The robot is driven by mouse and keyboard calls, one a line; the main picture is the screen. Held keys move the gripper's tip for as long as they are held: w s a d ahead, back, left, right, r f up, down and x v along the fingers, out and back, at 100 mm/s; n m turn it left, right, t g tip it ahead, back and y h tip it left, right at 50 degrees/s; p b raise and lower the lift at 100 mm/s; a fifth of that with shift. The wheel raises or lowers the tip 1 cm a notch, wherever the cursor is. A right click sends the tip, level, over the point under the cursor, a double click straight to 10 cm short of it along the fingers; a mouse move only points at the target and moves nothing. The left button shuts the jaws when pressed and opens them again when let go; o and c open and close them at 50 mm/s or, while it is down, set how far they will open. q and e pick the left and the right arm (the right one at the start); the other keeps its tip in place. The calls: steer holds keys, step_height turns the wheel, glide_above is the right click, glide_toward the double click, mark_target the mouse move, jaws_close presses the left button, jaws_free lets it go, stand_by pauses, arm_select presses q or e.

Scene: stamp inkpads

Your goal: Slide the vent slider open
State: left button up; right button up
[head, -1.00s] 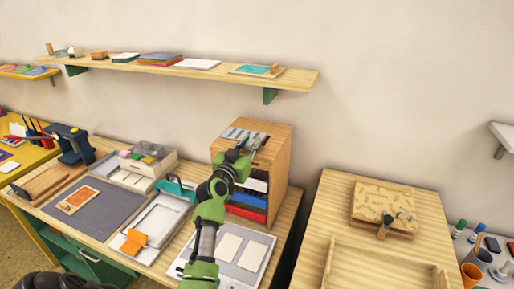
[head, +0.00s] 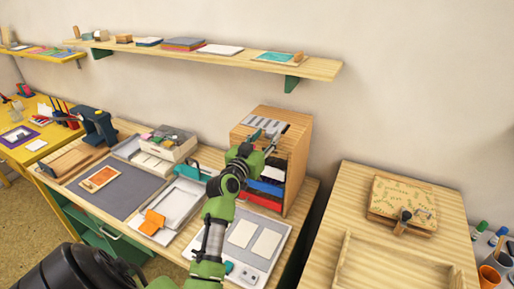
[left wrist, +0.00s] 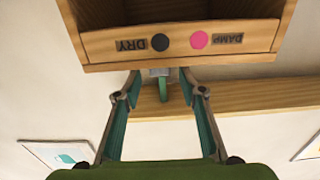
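The wooden cabinet (head: 298,165) stands at the back right of the desk, with grey vent slots (head: 262,124) on its top. In the left wrist view its front strip (left wrist: 205,41) appears upside down, with a black dot marked DRY and a pink dot marked DAMP. A small grey tab (left wrist: 160,73) shows at the strip's edge, perhaps the vent slider. My left gripper (head: 272,140) is at the cabinet's top front. In the left wrist view this gripper (left wrist: 159,88) is open, its fingers either side of the tab. I cannot tell whether either touches it. My right gripper is not in view.
A wall shelf (head: 220,58) runs behind and above the cabinet. Trays and an open box (head: 168,145) lie left of my arm. A separate wooden table (head: 385,265) with a patterned box (head: 403,200) stands to the right, across a gap.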

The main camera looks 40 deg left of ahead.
arm_select(q)
steer(key=v, duration=0.8)
steer(key=shift+a, duration=0.1)
